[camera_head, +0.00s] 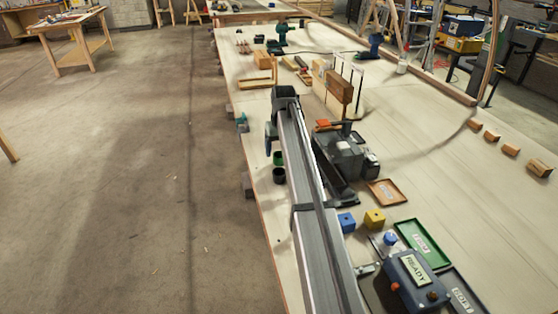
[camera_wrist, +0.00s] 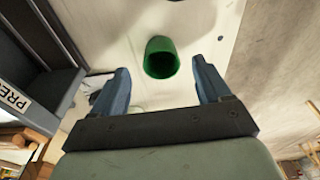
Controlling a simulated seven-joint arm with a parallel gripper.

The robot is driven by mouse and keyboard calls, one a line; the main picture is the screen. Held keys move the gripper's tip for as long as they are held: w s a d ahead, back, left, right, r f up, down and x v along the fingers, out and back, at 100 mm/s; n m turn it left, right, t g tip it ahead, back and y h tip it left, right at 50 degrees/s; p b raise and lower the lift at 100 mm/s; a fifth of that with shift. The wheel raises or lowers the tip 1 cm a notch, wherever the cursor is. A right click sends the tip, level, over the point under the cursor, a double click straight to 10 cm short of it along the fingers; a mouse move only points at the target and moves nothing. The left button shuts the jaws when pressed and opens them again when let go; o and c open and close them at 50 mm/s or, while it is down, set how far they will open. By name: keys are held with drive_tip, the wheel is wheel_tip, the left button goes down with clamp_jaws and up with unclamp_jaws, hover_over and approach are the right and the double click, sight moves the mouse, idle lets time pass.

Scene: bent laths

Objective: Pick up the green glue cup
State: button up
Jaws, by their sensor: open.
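The green glue cup (camera_wrist: 161,58) stands on the pale bench top in the wrist view. It shows in the gap between the fingers of my gripper (camera_wrist: 160,65), near the level of the tips. My gripper is open, with one blue-grey finger on each side and no visible contact with the cup. In the head view the green cup (camera_head: 278,158) is small, just left of my arm near the bench's left edge. My arm hides part of the bench there.
The bench edge and floor lie to the cup's other side.

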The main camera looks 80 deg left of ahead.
sight(279, 154)
drive_tip(key=f, duration=0.3)
drive_tip(key=shift+s+a+f, duration=0.1)
drive_tip(key=shift+a+f, duration=0.2)
drive_tip(key=c, duration=1.1)
drive_tip(key=shift+r, duration=0.1)
